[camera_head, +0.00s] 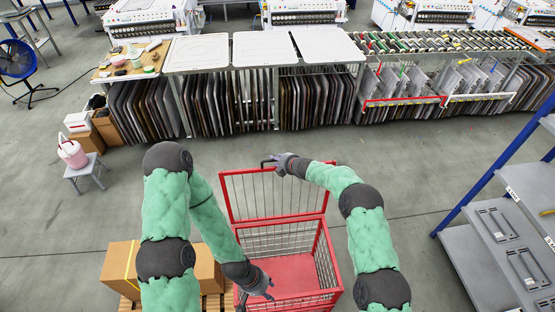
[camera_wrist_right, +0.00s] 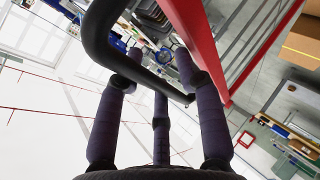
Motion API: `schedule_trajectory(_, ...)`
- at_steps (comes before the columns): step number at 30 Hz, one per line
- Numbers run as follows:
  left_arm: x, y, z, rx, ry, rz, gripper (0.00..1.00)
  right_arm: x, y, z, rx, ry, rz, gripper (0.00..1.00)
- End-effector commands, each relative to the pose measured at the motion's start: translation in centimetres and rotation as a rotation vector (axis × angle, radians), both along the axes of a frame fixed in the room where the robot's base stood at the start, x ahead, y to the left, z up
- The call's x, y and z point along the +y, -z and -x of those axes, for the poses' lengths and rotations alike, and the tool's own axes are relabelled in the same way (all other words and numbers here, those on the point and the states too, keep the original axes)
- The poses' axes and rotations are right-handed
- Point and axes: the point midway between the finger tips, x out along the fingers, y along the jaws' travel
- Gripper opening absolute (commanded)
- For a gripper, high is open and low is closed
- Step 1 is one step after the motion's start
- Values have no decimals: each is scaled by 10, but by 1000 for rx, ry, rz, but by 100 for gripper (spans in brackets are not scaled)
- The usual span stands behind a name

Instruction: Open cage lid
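The red cage (camera_head: 291,272) stands in front of me in the head view. Its lid (camera_head: 229,197), a red frame with grey bars, is raised at the far side, showing the cage's red floor. A black handle (camera_head: 265,163) sits on the lid's top edge; it also shows in the right wrist view (camera_wrist_right: 98,45), with part of the red frame (camera_wrist_right: 203,50). My right gripper (camera_head: 283,163) is at this handle, its fingers (camera_wrist_right: 160,75) extended and spread around or beside it. I cannot tell whether they touch. My left gripper (camera_head: 263,287) is open and empty over the cage's near left part.
Cardboard boxes (camera_head: 118,268) on a pallet stand left of the cage. A grey shelf rack (camera_head: 480,265) with blue posts is at the right. Worktables (camera_head: 262,48) line the back. A small stool (camera_head: 84,171) is at the left. Open floor lies beyond the cage.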

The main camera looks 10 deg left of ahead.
Motion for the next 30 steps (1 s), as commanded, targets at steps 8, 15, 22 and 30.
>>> schedule_trajectory(8, 0, 0, 0, 0, 0, 0, 40, 2, 0, 1, 1, -3, 0, 44)
schedule_trajectory(15, 0, 0, 0, 0, 0, 0, 40, 0, -3, 3, -1, -4, -2, 44)
schedule_trajectory(22, 0, 0, 0, 0, 0, 0, 40, -11, -15, 12, -1, -2, -5, 44)
schedule_trajectory(30, 0, 0, 0, 0, 0, 0, 40, -28, -29, 29, -1, -2, -3, 44)
